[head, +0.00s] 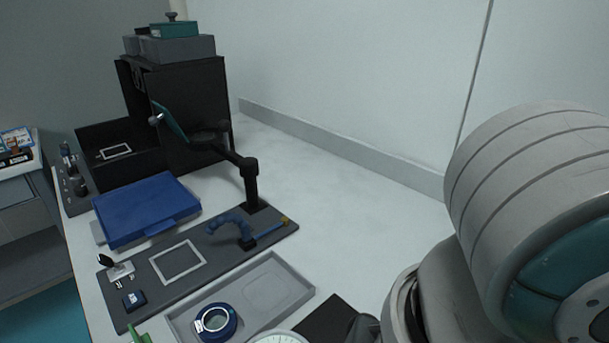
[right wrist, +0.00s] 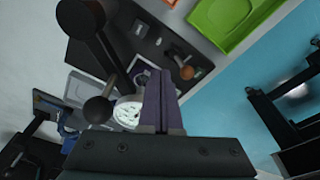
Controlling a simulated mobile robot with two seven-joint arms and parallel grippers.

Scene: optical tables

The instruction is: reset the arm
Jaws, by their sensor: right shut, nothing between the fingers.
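My right gripper (right wrist: 161,76) shows in the right wrist view with its two dark fingers together and nothing between them. It hangs above the table area, and no object touches its tips that I can make out. In the head view the large pale links of my right arm fill the lower right, and the gripper itself cannot be made out there. My left gripper is in neither view.
A grey tray (head: 295,285) holds a blue ring-shaped part (head: 217,322). Beside it lie a dark board (head: 205,260) with a white frame, a blue case (head: 147,207), a black jointed stand (head: 250,180) and a black cabinet (head: 190,115). A green tray (right wrist: 222,22) shows in the right wrist view. The back right tabletop is clear.

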